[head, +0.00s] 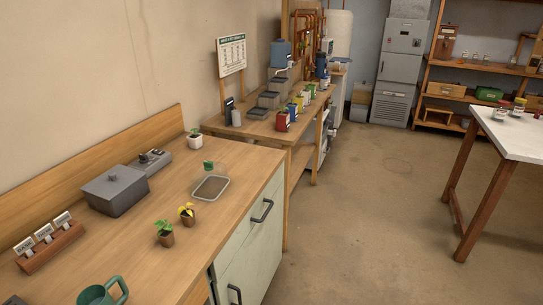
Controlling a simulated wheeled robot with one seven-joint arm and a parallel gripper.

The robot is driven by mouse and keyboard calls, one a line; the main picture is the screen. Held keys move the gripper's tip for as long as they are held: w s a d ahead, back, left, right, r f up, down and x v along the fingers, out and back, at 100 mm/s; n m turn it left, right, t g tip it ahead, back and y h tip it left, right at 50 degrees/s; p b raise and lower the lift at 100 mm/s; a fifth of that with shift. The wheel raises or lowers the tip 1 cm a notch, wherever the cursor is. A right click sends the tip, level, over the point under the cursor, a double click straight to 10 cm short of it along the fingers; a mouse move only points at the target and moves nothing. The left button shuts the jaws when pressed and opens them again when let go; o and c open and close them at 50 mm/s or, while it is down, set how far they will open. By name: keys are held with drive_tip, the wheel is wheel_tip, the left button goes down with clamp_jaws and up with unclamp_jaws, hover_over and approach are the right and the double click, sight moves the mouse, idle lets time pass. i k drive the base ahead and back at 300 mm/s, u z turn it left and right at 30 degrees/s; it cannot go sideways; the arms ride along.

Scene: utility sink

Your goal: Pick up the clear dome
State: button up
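A faint, see-through shape, which looks like the clear dome (222,169), stands on the near wooden counter (150,232), towards its right edge. Its outline is hard to make out. A small green pot or plant (208,165) shows at it; I cannot tell whether it is under the dome or behind it. A shallow, pale-rimmed tray (211,188) lies just in front. My gripper is not in view.
A grey box (115,190) and a grey device (151,162) stand to the left. Two small potted seedlings (186,214) stand in front, and a white potted plant (194,139) behind. A labelled wooden rack (48,242) and green mug (103,292) are nearer. The floor (370,220) is clear.

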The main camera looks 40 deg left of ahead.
sight(206, 186)
drive_tip(key=u, duration=0.2)
drive_tip(key=i, duration=1.6)
drive_tip(key=u, duration=1.05)
drive_tip(key=i, duration=1)
drive_tip(key=u, duration=1.8)
drive_tip(key=i, duration=0.75)
drive_tip(key=u, duration=0.5)
